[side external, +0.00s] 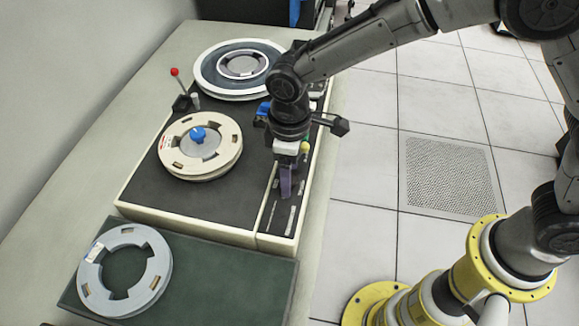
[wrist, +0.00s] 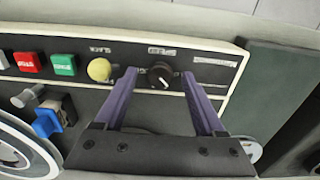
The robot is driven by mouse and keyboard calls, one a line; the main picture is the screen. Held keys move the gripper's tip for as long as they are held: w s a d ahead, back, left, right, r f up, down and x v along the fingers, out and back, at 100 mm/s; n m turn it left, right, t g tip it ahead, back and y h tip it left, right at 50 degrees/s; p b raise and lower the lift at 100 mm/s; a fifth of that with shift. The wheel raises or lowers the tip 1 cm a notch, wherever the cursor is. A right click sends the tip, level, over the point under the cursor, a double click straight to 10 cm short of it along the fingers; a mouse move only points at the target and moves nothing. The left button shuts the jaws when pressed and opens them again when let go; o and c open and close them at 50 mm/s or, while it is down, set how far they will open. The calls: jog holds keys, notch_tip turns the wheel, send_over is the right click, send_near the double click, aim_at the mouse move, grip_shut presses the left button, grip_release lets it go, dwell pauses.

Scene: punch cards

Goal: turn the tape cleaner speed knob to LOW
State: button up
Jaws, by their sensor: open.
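The tape cleaner (side external: 150,199) is a cream-edged machine with a dark top on the table. The speed knob (wrist: 160,75) appears to be the small round black one on the control strip in the wrist view. Its white pointer mark is angled toward the lower right of that picture. The small labels near it are too blurred to read. My gripper (side external: 286,181) points down over the strip, open, with purple fingers. In the wrist view its fingertips (wrist: 159,77) lie on either side of the knob; contact is not clear. The side view does not clearly show the knob.
A yellow button (wrist: 99,69), a green button (wrist: 64,65) and a red button (wrist: 28,62) sit left of the knob. A blue-handled part (wrist: 47,121) is nearby. Reels (side external: 201,147) and a red-tipped lever (side external: 175,72) stand on the machine. A grey ring (side external: 95,277) lies on the dark mat (side external: 228,286).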

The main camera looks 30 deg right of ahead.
notch_tip(320, 180, up, 14)
dwell(0.6)
jog(key=s+d+r+m+t+y, duration=0.1)
jog(key=s+d+r+m+t, duration=0.1)
jog(key=d+r, duration=0.55)
jog(key=s+d+r+m+t, duration=0.1)
jog(key=s+d+r+m, duration=0.2)
jog(key=d, duration=0.8)
jog(key=s+d+f+m+t, duration=0.1)
jog(key=s+d+f, duration=0.1)
jog(key=s, duration=0.3)
jog(key=s+d+f+m, duration=0.1)
jog(key=s+d+f, duration=0.2)
jog(key=s, duration=0.2)
jog(key=s+d+f+m+t+h, duration=0.1)
jog(key=s+d+f+m, duration=0.1)
jog(key=s+d, duration=0.1)
jog(key=shift+s+d+f+t, duration=0.25)
jog(key=shift+s+t, duration=0.05)
jog(key=shift+s, duration=0.6)
